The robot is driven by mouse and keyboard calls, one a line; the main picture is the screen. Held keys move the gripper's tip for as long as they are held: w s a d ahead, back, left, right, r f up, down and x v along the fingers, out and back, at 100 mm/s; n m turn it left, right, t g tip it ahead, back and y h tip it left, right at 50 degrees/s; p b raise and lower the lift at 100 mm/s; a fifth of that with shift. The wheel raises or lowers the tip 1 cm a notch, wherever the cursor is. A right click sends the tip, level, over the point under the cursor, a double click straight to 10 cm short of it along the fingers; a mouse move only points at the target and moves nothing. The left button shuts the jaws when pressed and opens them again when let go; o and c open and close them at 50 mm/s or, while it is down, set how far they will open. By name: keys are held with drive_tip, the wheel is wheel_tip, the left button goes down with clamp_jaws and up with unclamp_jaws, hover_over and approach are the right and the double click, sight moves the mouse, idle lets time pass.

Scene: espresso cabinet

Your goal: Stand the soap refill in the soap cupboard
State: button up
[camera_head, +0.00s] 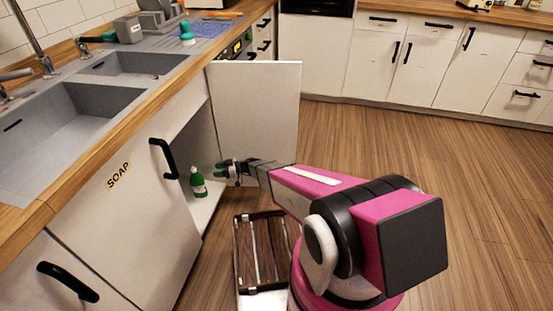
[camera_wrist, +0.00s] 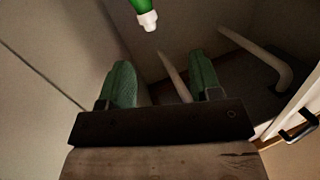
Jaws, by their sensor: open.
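The soap refill (camera_head: 198,183) is a small green bottle with a pale cap. It stands upright on the floor of the open cupboard (camera_head: 207,211) under the sink, near its front. A SOAP label (camera_head: 118,175) is on the closed front panel to the left of the opening. My gripper (camera_head: 222,168) is at the opening, just right of the bottle, open and empty. In the wrist view its two green fingers (camera_wrist: 161,84) are apart with nothing between them. The bottle's white cap end (camera_wrist: 147,20) shows beyond them at the top; the rest is cut off.
The open white door (camera_head: 258,105) stands right behind my gripper. Pale pipes (camera_wrist: 262,58) run inside the cupboard in the wrist view. Wooden floor (camera_head: 400,150) is clear to the right.

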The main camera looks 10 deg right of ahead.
drive_tip(key=s+d+r+m+h, duration=0.5)
drive_tip(key=s+d+r, duration=0.2)
drive_tip(key=d, duration=0.3)
drive_tip(key=s+d+r+m+g+h, duration=0.1)
drive_tip(key=s+d+r+m+h, duration=0.4)
drive_tip(key=d+r, duration=0.4)
drive_tip(key=s+d+r+m+h, duration=0.5)
drive_tip(key=s+d+r+h, duration=0.2)
drive_tip(key=s+d, duration=0.3)
drive_tip(key=shift+d+r+m+g, duration=0.4)
drive_tip(key=shift+d, duration=0.85)
